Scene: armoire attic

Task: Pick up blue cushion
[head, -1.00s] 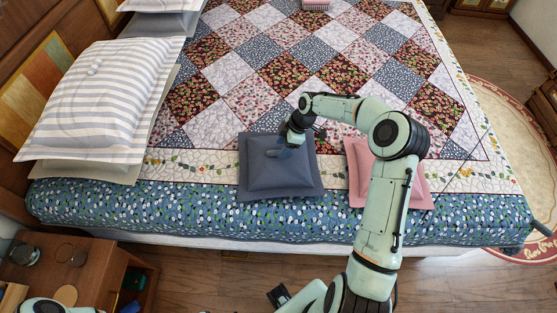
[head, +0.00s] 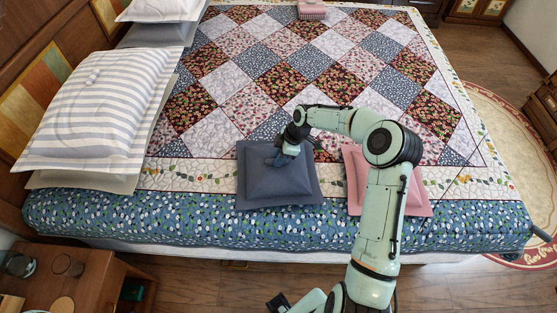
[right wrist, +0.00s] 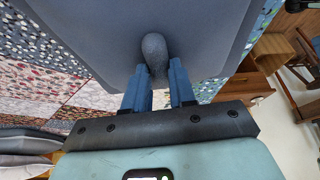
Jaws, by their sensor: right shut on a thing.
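The blue cushion (head: 262,184), a plain grey-blue square, lies flat on the near part of the bed. My right gripper (head: 278,160) reaches down to its top middle. In the right wrist view, the cushion (right wrist: 110,35) fills the upper part and the right gripper's two blue fingers (right wrist: 157,75) stand on either side of a rounded grey-blue knob (right wrist: 154,48) at the cushion's centre. The right gripper is shut on this knob. The cushion's underside is hidden. My left gripper does not show.
A pink cushion (head: 418,195) lies just right of the blue one, partly behind my right arm. Striped pillows (head: 95,105) are at the left. The patchwork quilt (head: 330,72) beyond is mostly clear. A wooden bedside table (head: 85,290) stands at lower left.

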